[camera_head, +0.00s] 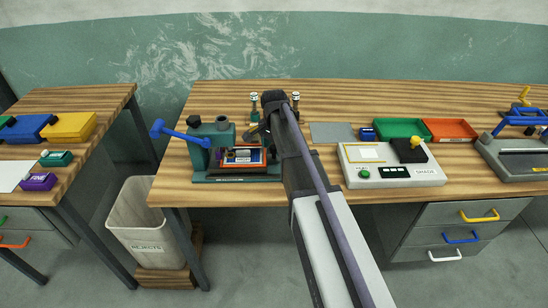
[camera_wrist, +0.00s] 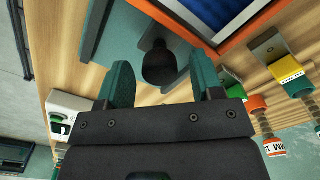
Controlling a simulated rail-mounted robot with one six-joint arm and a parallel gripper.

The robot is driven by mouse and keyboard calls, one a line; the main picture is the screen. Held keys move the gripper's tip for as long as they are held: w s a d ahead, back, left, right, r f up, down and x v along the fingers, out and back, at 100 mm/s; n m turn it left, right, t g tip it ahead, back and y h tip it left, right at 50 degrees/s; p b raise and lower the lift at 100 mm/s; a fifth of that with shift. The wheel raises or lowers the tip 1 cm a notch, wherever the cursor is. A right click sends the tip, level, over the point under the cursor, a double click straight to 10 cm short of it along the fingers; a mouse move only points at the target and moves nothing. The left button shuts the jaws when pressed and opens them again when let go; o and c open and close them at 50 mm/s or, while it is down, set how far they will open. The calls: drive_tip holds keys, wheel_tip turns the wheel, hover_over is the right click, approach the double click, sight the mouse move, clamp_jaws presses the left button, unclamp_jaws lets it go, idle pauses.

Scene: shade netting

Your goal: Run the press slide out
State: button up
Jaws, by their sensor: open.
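The press (camera_head: 225,138) is a teal machine on the wooden bench, left of my arm, with a blue lever (camera_head: 178,133) on its left. Its slide (camera_head: 243,157) carries a red-edged frame and sits at the press front. In the wrist view, a black round knob (camera_wrist: 163,66) on a teal part lies between and just beyond the two teal fingertips of my gripper (camera_wrist: 162,78). The gripper is open with nothing held. I cannot tell whether the fingers touch the knob. In the head view, my arm hides the gripper and the press's right side.
A white shade meter (camera_head: 392,172), green tray (camera_head: 402,128) and red tray (camera_head: 450,130) stand to the right. Small bottles (camera_wrist: 290,78) with orange and yellow parts show in the wrist view.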

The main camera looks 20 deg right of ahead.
clamp_jaws()
idle(0.6)
